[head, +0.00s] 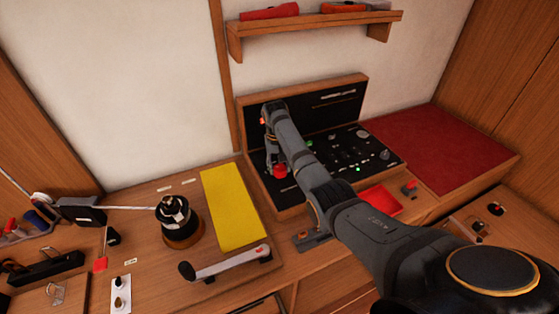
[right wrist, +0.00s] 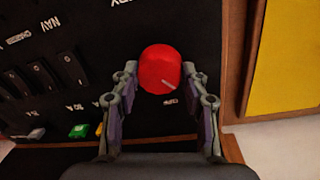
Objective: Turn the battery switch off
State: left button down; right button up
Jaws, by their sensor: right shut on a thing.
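The battery switch looks to be the round red knob (head: 280,171) on the left part of the black panel (head: 322,152) in the head view. It shows large in the right wrist view (right wrist: 160,69), with a pale line on its face slanting to the lower right. My right gripper (right wrist: 160,74) has one finger on each side of the knob and is shut on it. In the head view my right arm reaches over the panel and hides part of it. Lettering near the knob is partly cut off or too small to read. My left gripper is not in view.
Black rocker switches (right wrist: 48,72) and a lit green button (right wrist: 79,130) sit beside the knob. A yellow mat (head: 231,207), a winch (head: 178,222) and a crank handle (head: 226,263) lie left of the panel. A red cushion (head: 445,145) is on the right.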

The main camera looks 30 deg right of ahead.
jog(key=m+p, duration=0.2)
jog(key=m, duration=0.1)
jog(key=shift+r+m, duration=0.15)
jog(key=shift+m, duration=0.25)
jog(key=m+p, duration=0.2)
jog(key=m, duration=0.2)
jog(key=shift+d+m, duration=0.1)
jog(key=shift+m, duration=0.2)
jog(key=o, duration=1.2)
jog(key=shift+c, duration=0.2)
